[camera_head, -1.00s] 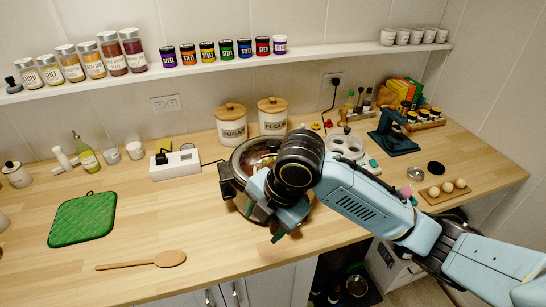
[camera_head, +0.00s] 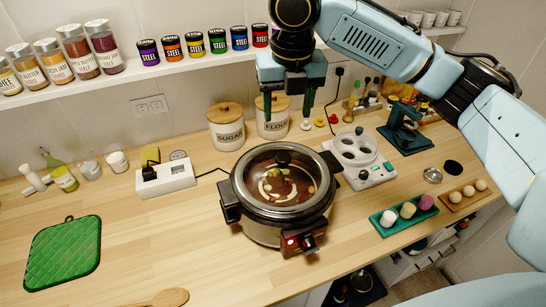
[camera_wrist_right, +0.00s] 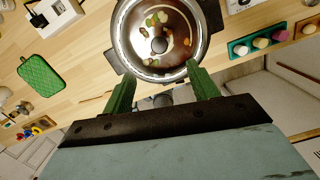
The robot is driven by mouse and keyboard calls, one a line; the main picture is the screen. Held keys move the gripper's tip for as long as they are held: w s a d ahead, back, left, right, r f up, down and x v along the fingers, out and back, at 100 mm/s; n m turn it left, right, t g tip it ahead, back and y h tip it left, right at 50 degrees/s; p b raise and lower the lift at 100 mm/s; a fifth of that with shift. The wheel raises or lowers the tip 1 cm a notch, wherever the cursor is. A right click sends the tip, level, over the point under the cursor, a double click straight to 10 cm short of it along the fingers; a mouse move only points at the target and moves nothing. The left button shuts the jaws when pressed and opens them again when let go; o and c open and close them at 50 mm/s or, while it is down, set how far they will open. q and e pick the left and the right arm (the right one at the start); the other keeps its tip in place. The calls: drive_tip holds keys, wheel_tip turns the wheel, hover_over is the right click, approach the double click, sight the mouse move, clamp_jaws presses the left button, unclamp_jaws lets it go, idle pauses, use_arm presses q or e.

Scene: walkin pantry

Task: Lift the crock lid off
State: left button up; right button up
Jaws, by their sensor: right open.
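My right gripper (camera_head: 286,112) is open and empty, pointing down, above and behind the lid in the head view. In the right wrist view its green fingers (camera_wrist_right: 158,76) are apart, and the lid (camera_wrist_right: 140,45) with its knob (camera_wrist_right: 159,45) lies beyond them. My left gripper is out of view.
Sugar (camera_head: 226,127) and flour (camera_head: 272,118) canisters stand behind the crock. A white device (camera_head: 356,157) and a teal tray (camera_head: 405,215) of rounded items are to its right. A white socket box (camera_head: 165,176) and green potholder (camera_head: 63,255) are left. The shelf (camera_head: 170,73) holds jars.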

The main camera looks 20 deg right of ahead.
hover_over(283, 157)
drive_tip(key=s, duration=0.1)
wheel_tip(283, 157, down, 7)
drive_tip(key=shift+s+d+r, duration=0.1)
drive_tip(key=shift+d, duration=0.05)
drive_tip(key=shift+f, duration=1.05)
drive_tip(key=f, duration=0.1)
drive_tip(key=w+f, duration=0.1)
drive_tip(key=f, duration=0.1)
drive_tip(key=shift+a+f+p, duration=0.2)
drive_tip(key=shift+f+p, duration=0.05)
drive_tip(key=shift+p, duration=0.05)
drive_tip(key=shift+f, duration=0.2)
drive_tip(key=shift+c, duration=0.6)
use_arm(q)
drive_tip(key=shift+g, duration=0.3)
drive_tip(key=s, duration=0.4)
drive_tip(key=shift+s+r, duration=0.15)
use_arm(e)
clamp_jaws()
